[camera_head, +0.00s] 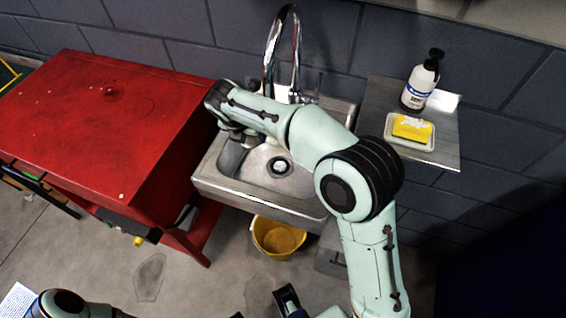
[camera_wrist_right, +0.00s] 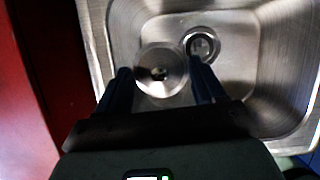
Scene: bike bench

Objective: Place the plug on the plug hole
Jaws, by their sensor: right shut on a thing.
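The plug (camera_wrist_right: 160,72) is a round, shiny metal disc with a dark centre. My right gripper (camera_wrist_right: 160,82) is shut on it, one dark finger on each side. In the wrist view the plug hole (camera_wrist_right: 203,46) is a metal ring in the sink floor, just right of and beyond the plug. The plug is apart from it. In the head view the plug hole (camera_head: 280,166) shows uncovered in the sink (camera_head: 262,197). My right gripper is over the sink's left side there, partly hidden by its wrist. Only dark parts possibly of my left gripper show at the bottom edge.
A tall chrome faucet (camera_head: 296,50) stands behind the sink. A red cabinet (camera_head: 100,110) is close on the left. A side shelf (camera_head: 444,148) holds a soap bottle (camera_head: 420,85) and a yellow sponge (camera_head: 412,128). A yellow bucket (camera_head: 278,238) stands under the sink.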

